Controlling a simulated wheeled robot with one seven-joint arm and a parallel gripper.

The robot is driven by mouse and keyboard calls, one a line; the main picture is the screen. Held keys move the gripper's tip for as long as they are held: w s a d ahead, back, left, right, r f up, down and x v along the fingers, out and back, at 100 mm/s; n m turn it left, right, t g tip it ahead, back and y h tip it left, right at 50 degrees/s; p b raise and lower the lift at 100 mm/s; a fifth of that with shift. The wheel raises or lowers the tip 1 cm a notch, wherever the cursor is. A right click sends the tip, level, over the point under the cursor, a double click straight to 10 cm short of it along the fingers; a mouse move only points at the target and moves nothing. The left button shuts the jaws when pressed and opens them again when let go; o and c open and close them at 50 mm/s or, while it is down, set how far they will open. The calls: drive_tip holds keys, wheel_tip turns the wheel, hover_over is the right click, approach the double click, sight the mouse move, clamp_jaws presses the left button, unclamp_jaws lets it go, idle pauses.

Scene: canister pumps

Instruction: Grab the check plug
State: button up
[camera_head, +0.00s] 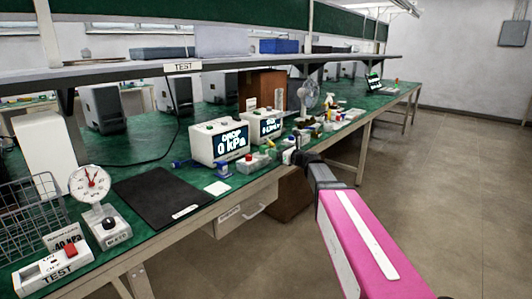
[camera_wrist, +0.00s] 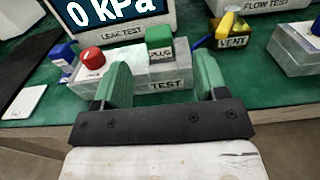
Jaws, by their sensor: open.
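The check plug, a green block (camera_wrist: 159,37) marked PLUG, stands upright in a clear-grey block (camera_wrist: 172,74) marked TEST in the wrist view. A red knob (camera_wrist: 92,57) sits on the left of the same block. My gripper (camera_wrist: 163,78) is open and empty, with one green finger on each side of the plug's line. The fingertips look nearer to the camera than the plug, and it is not between them. In the head view the TEST block (camera_head: 252,163) is small, left of my gripper (camera_head: 297,157), and the plug is hard to make out.
The LEAK TEST box (camera_head: 220,141) with its kPa display stands behind the TEST block. A VENT valve with a yellow handle (camera_wrist: 227,24) is to the right. A white card (camera_wrist: 22,101) lies at the left. The green bench (camera_head: 160,241) has its edge below my gripper.

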sight(267, 148)
drive_tip(key=x, duration=0.8)
drive_tip(key=shift+s, duration=0.1)
drive_tip(key=c, duration=1)
